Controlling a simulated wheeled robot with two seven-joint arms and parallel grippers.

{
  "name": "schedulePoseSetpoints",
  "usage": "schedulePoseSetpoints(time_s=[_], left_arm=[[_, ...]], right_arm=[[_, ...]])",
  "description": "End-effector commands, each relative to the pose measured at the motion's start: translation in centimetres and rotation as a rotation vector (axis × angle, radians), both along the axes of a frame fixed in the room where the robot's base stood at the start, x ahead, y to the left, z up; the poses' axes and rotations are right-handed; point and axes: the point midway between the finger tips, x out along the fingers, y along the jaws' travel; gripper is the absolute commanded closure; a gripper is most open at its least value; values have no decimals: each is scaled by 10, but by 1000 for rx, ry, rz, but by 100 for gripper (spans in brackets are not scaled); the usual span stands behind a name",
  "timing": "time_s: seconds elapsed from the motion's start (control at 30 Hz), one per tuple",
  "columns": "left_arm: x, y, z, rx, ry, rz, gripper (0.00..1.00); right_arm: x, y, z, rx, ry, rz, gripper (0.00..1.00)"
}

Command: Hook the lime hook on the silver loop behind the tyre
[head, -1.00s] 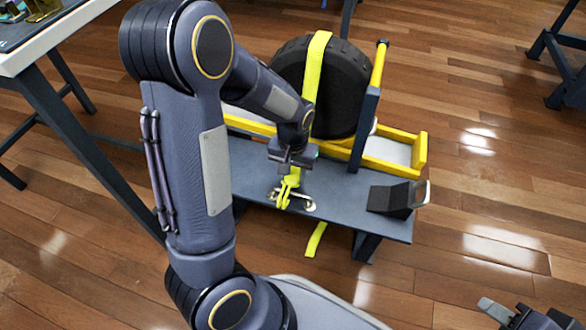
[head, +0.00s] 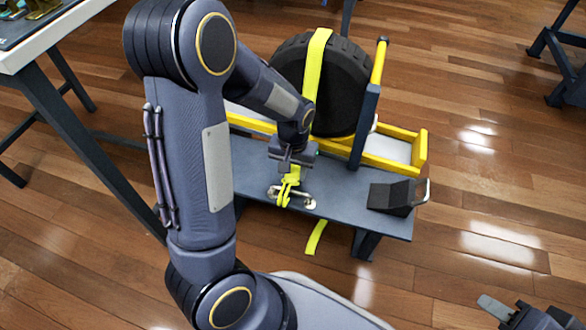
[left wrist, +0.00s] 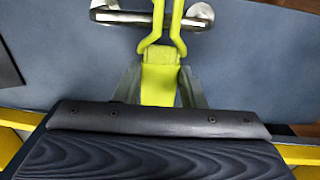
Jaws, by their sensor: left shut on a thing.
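The lime hook (left wrist: 162,40) is a forked lime piece on the end of the lime strap (head: 316,75), which runs over the black tyre (head: 345,90). My left gripper (head: 290,168) is shut on the base of the hook, between the tyre and the silver loop (head: 308,204). In the left wrist view the hook's two prongs cross over the silver loop (left wrist: 120,16). The prong tips are cut off at the top, so I cannot tell whether the hook is caught on it. My right gripper (head: 525,312) is partly in view at bottom right, fingers apart and empty.
The loop is on a grey bench (head: 255,178) with a yellow-edged tray (head: 400,140) behind. A dark post (head: 365,125) stands beside the tyre. A dark wedge with a metal loop (head: 395,195) sits at the bench's right end. A lime strap tail (head: 315,238) hangs in front.

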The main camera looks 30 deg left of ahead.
Motion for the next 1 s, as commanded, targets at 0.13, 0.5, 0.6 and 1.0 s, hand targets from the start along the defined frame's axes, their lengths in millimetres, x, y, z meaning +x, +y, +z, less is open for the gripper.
schedulePoseSetpoints(time_s=[0.13, 0.5, 0.6, 1.0], left_arm=[[6, 1, -1, 1, -1, 0, 93], [20, 5, -2, 0, 0, 1, 93], [24, 6, -3, 0, 0, 1, 93], [25, 6, -3, 0, 0, 0, 93]], right_arm=[[0, 0, 0, 0, 0, 0, 64], [0, 0, 0, 0, 0, 0, 64], [0, 0, 1, 0, 0, 0, 64], [0, 0, 1, 0, 0, 0, 64]])
